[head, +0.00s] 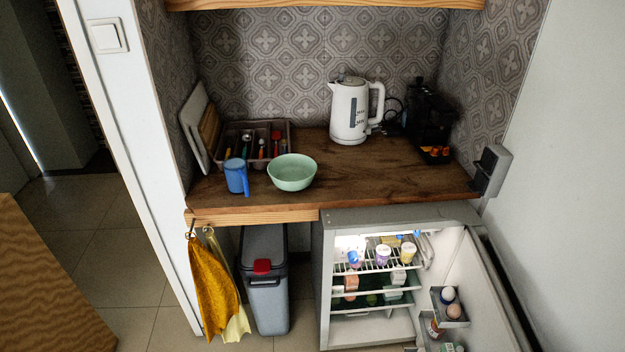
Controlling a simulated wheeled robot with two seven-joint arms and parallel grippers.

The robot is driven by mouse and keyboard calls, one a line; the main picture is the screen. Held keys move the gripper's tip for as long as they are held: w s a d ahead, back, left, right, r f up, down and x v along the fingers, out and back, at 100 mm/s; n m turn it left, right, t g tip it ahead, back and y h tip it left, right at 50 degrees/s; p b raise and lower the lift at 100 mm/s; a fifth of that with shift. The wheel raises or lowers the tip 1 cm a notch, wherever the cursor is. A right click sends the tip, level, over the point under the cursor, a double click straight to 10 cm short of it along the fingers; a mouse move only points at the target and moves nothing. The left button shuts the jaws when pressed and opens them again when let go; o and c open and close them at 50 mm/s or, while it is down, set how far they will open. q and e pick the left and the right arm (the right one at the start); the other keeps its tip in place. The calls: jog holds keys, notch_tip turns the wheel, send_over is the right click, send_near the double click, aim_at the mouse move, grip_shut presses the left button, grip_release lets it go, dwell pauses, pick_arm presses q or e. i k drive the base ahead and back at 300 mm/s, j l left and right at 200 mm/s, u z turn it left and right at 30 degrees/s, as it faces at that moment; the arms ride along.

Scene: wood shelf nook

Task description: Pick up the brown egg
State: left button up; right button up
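The brown egg (454,311) sits in the upper shelf of the open fridge door, at the lower right of the head view. A white egg (447,294) is right behind it in the same door shelf (437,308). Only the upper part of the brown egg shows above the shelf's edge. The fridge (322,275) stands under the counter with its door (490,300) swung open to the right. Neither of my grippers is in view.
Wire shelves in the fridge hold cups and small packages. Bottles stand lower in the door. The wooden counter (335,185) above carries a green bowl (292,173), blue mug (236,177), white kettle (349,110) and black coffee machine (428,118). A grey bin (265,290) stands left of the fridge.

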aim_at(454, 311)
jog(key=z, duration=1.25)
